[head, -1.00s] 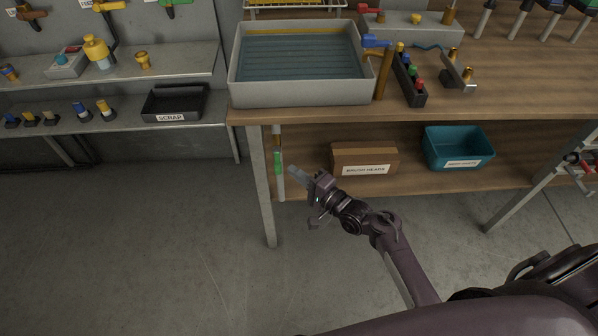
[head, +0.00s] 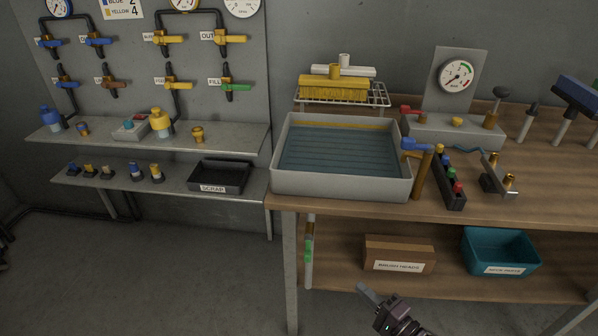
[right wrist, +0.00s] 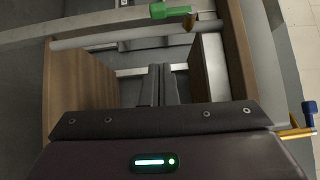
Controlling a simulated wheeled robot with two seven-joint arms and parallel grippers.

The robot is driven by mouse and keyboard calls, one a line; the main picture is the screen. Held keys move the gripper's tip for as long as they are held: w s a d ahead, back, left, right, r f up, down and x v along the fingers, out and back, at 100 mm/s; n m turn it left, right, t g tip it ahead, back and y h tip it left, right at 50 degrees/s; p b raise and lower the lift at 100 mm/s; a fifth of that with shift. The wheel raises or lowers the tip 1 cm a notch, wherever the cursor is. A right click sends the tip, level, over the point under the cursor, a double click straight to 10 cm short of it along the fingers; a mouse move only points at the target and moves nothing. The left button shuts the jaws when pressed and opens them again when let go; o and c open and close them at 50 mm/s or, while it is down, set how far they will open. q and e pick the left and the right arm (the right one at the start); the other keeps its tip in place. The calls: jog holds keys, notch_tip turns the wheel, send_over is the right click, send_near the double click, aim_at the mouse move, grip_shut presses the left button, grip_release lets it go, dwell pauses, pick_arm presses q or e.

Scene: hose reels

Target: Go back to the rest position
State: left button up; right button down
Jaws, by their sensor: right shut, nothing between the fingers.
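My right gripper (head: 368,292) shows at the bottom of the head view, in front of the workbench's lower shelf and below the brown box. Its fingers are shut with nothing between them. In the right wrist view the two dark fingers (right wrist: 163,85) lie side by side, pointing toward the bench's underside. My left gripper is not in the head view.
The wooden workbench (head: 520,205) carries a grey water tray (head: 290,182), a gauge stand (head: 460,65) and a rack of coloured pieces (head: 450,185). Below are a brown box (head: 400,250) and a teal bin (head: 500,250). A black scrap tray (head: 219,177) sits left. The floor (head: 150,270) is clear.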

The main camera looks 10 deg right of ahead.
jog(key=s+a+f+n+g+h+p, duration=0.1)
jog(key=s+f+n+g+h+p, duration=0.3)
jog(key=f, duration=0.7)
jog(key=s+a+f+n+g+h+b, duration=0.1)
jog(key=s+f+g, duration=0.2)
jog(key=s+f, duration=0.6)
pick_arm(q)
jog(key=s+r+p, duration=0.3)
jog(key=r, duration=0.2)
pick_arm(e)
jog(key=s+d+f+n+g+h, duration=0.1)
jog(key=s+f+n+g, duration=0.1)
jog(key=s, duration=0.6)
jog(key=s+f+n+g+h, duration=0.1)
jog(key=s+f+n+g, duration=0.2)
jog(key=s+f, duration=0.4)
jog(key=s+d+f+n+g+h, duration=0.1)
jog(key=s+f+n+g, duration=0.2)
jog(key=s+f+n, duration=0.2)
jog(key=s, duration=0.3)
jog(key=shift+s+d+f+h, duration=0.25)
jog(key=shift+s+d+h, duration=0.05)
jog(key=shift+s+h, duration=0.1)
